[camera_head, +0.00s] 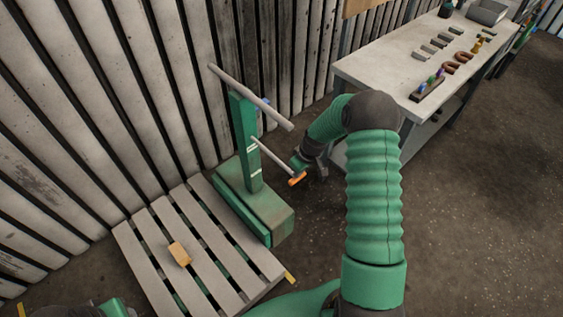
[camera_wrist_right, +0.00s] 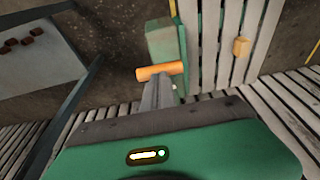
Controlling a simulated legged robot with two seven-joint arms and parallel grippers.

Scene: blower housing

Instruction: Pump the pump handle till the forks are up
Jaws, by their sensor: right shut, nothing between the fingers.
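The green lift (camera_head: 245,140) stands by the wall, with a grey bar across the top of its post. The pump handle (camera_head: 270,157) is a thin grey rod slanting down to the right from the post. Its orange grip (camera_head: 297,179) also shows in the right wrist view (camera_wrist_right: 160,71). My right gripper (camera_head: 318,168) is beside the grip. Its fingers (camera_wrist_right: 158,92) look shut and empty, with tips close to the grip; I cannot tell whether they touch. The forks are hidden at the slatted pallet (camera_head: 160,240). My left gripper is out of view.
A small wooden block (camera_head: 180,253) lies on the pallet. A grey workbench (camera_head: 385,65) with several small parts on it stands at the back right. A slatted wall (camera_head: 90,100) runs behind the lift. The floor (camera_head: 480,200) at the right is clear.

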